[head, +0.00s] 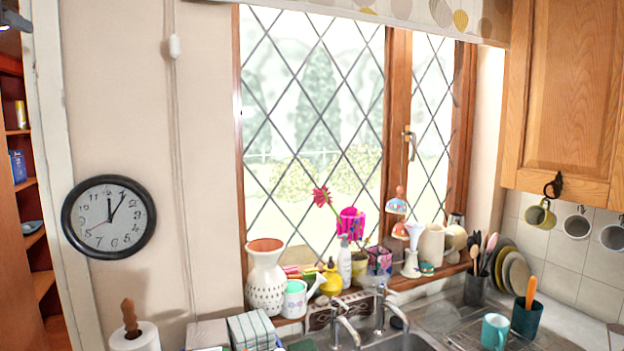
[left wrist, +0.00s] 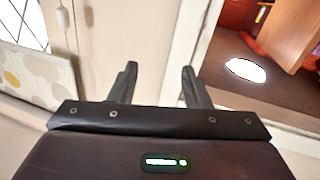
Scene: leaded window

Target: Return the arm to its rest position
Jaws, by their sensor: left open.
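My left gripper (left wrist: 158,84) shows in the left wrist view with its two dark fingers apart and nothing between them. Behind the fingers is a plain pale wall. In the head view, a small dark part of my left arm shows at the top left corner, and the gripper's fingers cannot be made out there. My right gripper is in neither view.
A black wall clock (head: 109,217) hangs left of the leaded window (head: 312,120). A sill with vases and bottles runs above the sink (head: 405,342). A wooden cupboard (head: 565,90) is at right, wooden shelves (head: 38,240) at far left. Bare wall lies beside the window.

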